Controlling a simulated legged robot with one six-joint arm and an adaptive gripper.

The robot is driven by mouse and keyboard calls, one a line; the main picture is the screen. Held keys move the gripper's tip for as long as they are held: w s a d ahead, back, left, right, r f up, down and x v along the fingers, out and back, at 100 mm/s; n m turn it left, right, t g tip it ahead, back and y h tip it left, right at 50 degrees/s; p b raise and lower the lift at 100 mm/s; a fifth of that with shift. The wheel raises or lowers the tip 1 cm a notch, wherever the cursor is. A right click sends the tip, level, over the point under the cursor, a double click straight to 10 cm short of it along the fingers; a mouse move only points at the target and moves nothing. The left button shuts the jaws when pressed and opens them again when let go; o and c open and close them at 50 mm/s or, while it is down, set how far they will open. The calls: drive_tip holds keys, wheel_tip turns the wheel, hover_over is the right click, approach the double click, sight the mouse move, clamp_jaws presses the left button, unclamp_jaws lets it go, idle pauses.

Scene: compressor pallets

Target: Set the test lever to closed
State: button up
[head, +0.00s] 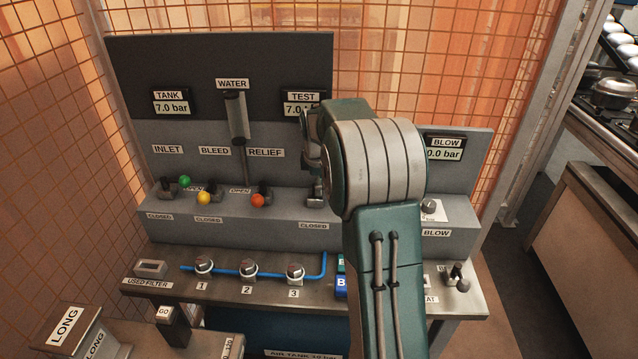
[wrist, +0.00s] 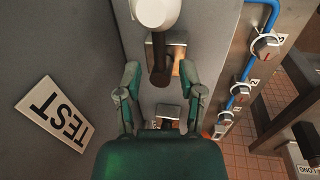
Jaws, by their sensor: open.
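The test lever shows in the wrist view as a white ball knob (wrist: 156,12) on a dark shaft (wrist: 158,62). My gripper (wrist: 160,80) is open, with one finger on each side just below the shaft in the picture. No grip on the lever shows. In the head view my arm and gripper hide most of the lever. A CLOSED label (head: 313,225) is on the bench front below it. I cannot tell the lever's setting.
Levers with green (head: 185,181), yellow (head: 204,198) and orange (head: 257,200) knobs stand left of my gripper. Knobs 1 to 3 (head: 248,268) and a blue pipe (head: 320,268) are on the lower shelf. The BLOW display (head: 445,148) is right of my arm.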

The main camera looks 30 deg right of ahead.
drive_tip(key=shift+c, duration=0.3)
clamp_jaws()
